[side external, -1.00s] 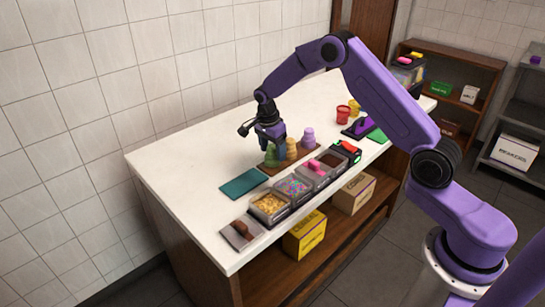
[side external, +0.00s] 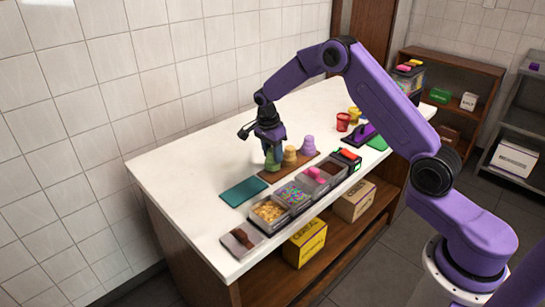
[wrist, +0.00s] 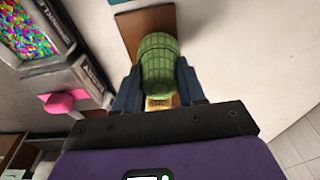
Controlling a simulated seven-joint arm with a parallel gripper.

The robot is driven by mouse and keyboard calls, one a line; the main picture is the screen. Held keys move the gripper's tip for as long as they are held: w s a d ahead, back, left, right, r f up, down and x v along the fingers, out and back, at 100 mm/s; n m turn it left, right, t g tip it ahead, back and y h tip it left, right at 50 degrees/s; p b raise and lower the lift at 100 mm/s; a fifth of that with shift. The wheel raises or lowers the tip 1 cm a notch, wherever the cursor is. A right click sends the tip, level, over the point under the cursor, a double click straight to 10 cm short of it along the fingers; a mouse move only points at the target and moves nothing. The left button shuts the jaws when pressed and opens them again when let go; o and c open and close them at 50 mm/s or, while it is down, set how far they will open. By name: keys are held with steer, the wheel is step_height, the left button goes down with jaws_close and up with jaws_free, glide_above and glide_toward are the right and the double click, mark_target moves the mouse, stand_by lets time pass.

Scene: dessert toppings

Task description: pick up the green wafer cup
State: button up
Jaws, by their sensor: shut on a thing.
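The green wafer cup (wrist: 158,62) is between the two fingers of my gripper (wrist: 158,88) in the wrist view, with a finger against each side. In the side view the green cup (side external: 272,162) sits below my gripper (side external: 272,148), at the left end of a brown board (side external: 302,164). My gripper is shut on the green cup. I cannot tell whether the cup's base touches the board. A tan cup (side external: 290,156) and a purple cup (side external: 308,145) stand on the board to its right.
A teal mat (side external: 243,191) lies to the left of the board. Topping bins, with yellow pieces (side external: 269,211) and colored sprinkles (side external: 294,194), line the counter's front. Red (side external: 343,121) and yellow cups stand farther right. The counter's back left is clear.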

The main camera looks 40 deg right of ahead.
steer(key=s+a+r, duration=0.1)
steer(key=s+r, duration=1)
steer(key=s, duration=0.3)
steer(key=d+f, duration=0.4)
steer(key=d, duration=0.8)
steer(key=shift+s+d+f, duration=0.1)
steer(key=shift+s+f, duration=0.1)
steer(key=shift+f, duration=1.1)
steer(key=shift+s+d+f, duration=0.1)
steer(key=shift+s+f, duration=0.1)
steer(key=shift+f, duration=1.05)
steer(key=shift+f, duration=1.05)
steer(key=shift+r, duration=0.15)
steer(key=shift+r, duration=1.85)
steer(key=shift+r, duration=2.25)
